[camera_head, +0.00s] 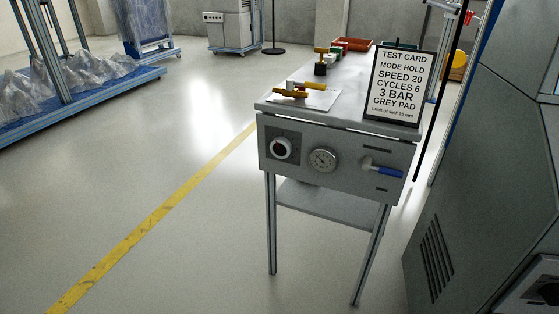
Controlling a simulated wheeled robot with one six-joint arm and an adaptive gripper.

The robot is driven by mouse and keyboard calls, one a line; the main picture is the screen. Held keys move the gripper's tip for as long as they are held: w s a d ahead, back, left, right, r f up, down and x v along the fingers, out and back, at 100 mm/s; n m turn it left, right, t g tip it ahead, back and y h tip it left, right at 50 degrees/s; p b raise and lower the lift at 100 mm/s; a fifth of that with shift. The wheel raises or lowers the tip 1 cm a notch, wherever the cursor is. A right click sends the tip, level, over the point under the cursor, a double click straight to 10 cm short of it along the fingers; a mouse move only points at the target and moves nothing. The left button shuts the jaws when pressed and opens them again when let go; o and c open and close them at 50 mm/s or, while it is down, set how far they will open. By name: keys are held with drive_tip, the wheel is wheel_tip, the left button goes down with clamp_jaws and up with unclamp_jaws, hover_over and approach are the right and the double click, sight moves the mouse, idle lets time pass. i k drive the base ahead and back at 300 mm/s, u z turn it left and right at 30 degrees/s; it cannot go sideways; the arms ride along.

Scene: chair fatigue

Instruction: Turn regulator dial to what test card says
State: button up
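The test card (401,84) stands upright on the table's near right corner. It reads MODE HOLD, SPEED 20, CYCLES 6, 3 BAR, GREY PAD, with a small line about a sink limit in mm. The table's front panel carries a dark square plate with a round white-rimmed knob (281,148), which looks like the regulator dial. Beside it is a round gauge (322,160) with a pale face. The knob's setting and the gauge reading are too small to tell. My gripper is not in view.
A blue-handled lever (383,171) is on the panel's right. A grey machine (490,190) stands close on the right. Floor left of the table is open.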

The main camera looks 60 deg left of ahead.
sight(281, 148)
drive_tip(key=u, duration=2.1)
drive_tip(key=k, duration=0.5)
drive_tip(key=z, duration=0.5)
drive_tip(key=i, duration=0.55)
drive_tip(key=u, duration=1.4)
